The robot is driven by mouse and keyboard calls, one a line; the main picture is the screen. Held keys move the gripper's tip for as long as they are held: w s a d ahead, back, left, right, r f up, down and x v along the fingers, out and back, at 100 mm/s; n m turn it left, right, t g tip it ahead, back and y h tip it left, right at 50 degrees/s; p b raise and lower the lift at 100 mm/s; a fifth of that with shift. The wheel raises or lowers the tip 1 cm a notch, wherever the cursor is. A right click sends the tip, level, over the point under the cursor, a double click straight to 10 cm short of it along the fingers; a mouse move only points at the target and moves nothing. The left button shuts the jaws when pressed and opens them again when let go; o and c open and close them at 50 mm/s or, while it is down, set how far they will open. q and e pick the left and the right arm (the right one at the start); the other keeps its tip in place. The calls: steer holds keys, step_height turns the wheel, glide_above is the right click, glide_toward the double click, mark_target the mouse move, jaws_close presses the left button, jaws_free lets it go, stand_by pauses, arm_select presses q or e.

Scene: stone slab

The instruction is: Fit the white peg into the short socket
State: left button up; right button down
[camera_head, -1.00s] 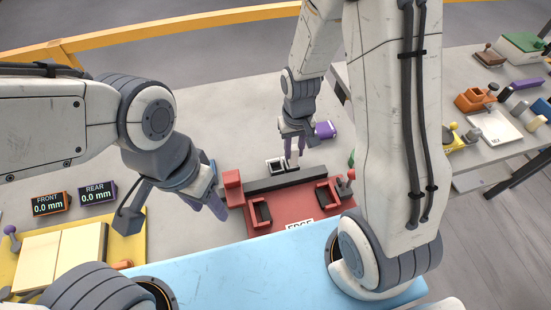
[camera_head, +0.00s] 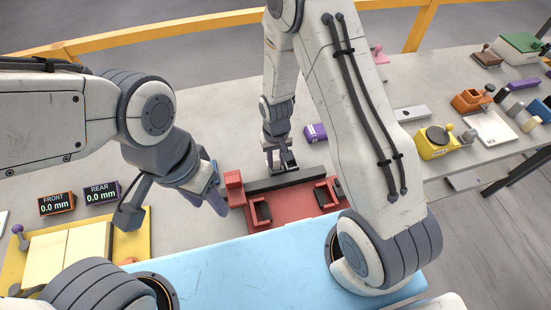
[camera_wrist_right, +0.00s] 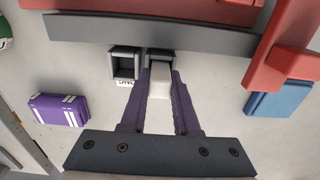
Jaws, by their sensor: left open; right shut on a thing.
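My right gripper (camera_wrist_right: 160,90) is shut on the white peg (camera_wrist_right: 160,84), held between its purple fingers. The peg's far end is at the right one of two small grey sockets (camera_wrist_right: 158,52) in the right wrist view. I cannot tell whether it is inside or just above the opening. The other grey socket (camera_wrist_right: 123,65) stands empty just left of it, with a partly hidden label below. In the head view my right gripper (camera_head: 274,160) is low behind the red fixture. My left gripper (camera_head: 172,212) is open and empty, left of the red fixture.
A red fixture (camera_head: 290,205) with a dark bar (camera_head: 285,180) lies close in front of the sockets. A purple block (camera_head: 316,132) and a blue block (camera_wrist_right: 280,100) lie nearby. A yellow tray (camera_head: 132,245) is at the left. Other items stand on the right-hand table.

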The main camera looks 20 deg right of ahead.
mark_target(276, 158)
steer(key=shift+f, duration=0.2)
steer(key=c, duration=0.7)
jaws_free()
steer(key=shift+o, duration=0.2)
steer(key=shift+r, duration=0.2)
step_height(276, 158, up, 11)
steer(key=b, duration=0.2)
steer(key=s+a+r+n, duration=0.2)
steer(key=s+r, duration=0.2)
steer(key=s, duration=0.3)
steer(key=s+a+r+n, duration=0.3)
steer(key=s, duration=0.4)
steer(key=s+a+r+n+y, duration=0.1)
steer(key=s+a+r+n, duration=0.1)
steer(key=s, duration=0.4)
step_height(276, 158, up, 3)
steer(key=shift+s+a+f, duration=0.15)
steer(key=shift+s+a, duration=0.25)
steer(key=shift+a, duration=0.15)
